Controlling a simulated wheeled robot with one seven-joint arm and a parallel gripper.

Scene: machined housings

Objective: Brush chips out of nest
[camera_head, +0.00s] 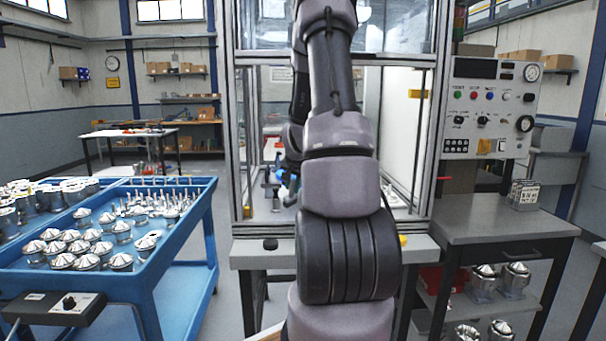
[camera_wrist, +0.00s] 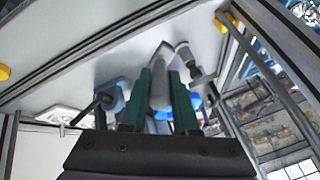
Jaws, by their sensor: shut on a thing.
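In the wrist view my gripper (camera_wrist: 161,88) has two green fingers shut on a pale grey handle-like thing (camera_wrist: 159,92), which I take to be the brush. Its bristles cannot be made out. Past the fingertips is a grey and white fixture part (camera_wrist: 190,60), close to the held thing; I cannot tell whether they touch. A blue-grey clamp-like part (camera_wrist: 110,98) is left of the fingers. In the head view my arm reaches into the framed machine enclosure and hides most of its inside. The nest and any chips cannot be made out.
Metal frame posts (camera_head: 440,120) bound the enclosure on both sides. A blue cart (camera_head: 190,225) with several shiny housings (camera_head: 92,236) stands at left. A control panel (camera_head: 490,105) and a grey side table (camera_head: 480,225) with a small rack (camera_head: 523,194) stand at right.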

